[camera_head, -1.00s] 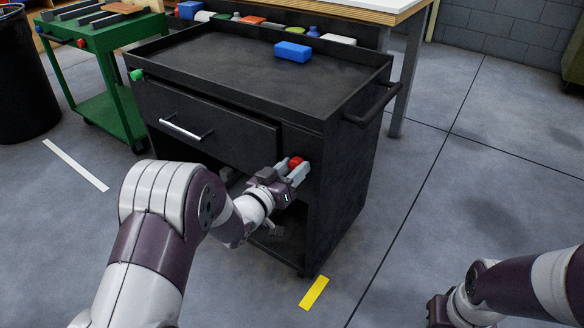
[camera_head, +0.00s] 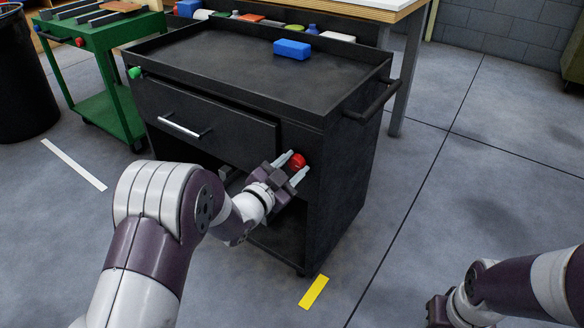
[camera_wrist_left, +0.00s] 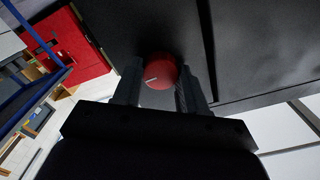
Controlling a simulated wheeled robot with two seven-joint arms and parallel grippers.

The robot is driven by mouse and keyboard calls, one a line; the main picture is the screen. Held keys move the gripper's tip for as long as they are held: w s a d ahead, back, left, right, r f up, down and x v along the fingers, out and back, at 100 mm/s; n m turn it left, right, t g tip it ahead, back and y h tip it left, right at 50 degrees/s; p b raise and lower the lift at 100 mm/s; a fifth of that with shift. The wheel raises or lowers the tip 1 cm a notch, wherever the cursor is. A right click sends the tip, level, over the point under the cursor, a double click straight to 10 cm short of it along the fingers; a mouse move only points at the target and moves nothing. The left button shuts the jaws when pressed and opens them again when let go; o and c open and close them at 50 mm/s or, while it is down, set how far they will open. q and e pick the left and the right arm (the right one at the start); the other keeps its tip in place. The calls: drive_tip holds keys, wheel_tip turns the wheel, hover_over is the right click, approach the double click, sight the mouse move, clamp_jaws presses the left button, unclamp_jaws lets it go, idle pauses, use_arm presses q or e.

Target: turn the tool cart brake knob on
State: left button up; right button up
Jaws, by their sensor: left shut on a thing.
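The black tool cart (camera_head: 345,185) stands in the middle of the head view. Its round red brake knob (camera_head: 298,161) sits on the front, right of the drawer. My left gripper (camera_head: 295,168) is shut on the knob, with one finger on each side and the jaw line tilted. In the left wrist view the red knob (camera_wrist_left: 160,71) shows between the two fingers (camera_wrist_left: 157,88), with a short white mark on its face. My right gripper (camera_head: 440,312) is at the bottom right, away from the cart; its fingers cannot be made out.
The cart has a silver drawer handle (camera_head: 184,126), a green knob (camera_head: 135,73) and a side handle (camera_head: 375,100). A blue block (camera_head: 292,49) lies on its top. A green cart (camera_head: 105,85) stands at left. A yellow floor strip (camera_head: 313,292) lies in front. The floor at right is clear.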

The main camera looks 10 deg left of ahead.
use_arm(q)
drive_tip(key=shift+f+m, duration=0.15)
drive_tip(key=shift+m, duration=0.25)
drive_tip(key=o, duration=1.1)
drive_tip(key=shift+c, duration=0.2)
drive_tip(key=p+v, duration=0.4)
drive_tip(key=v, duration=0.8)
drive_tip(key=shift+s+p, duration=0.35)
drive_tip(key=shift+p, duration=0.05)
drive_tip(key=shift+a, duration=0.15)
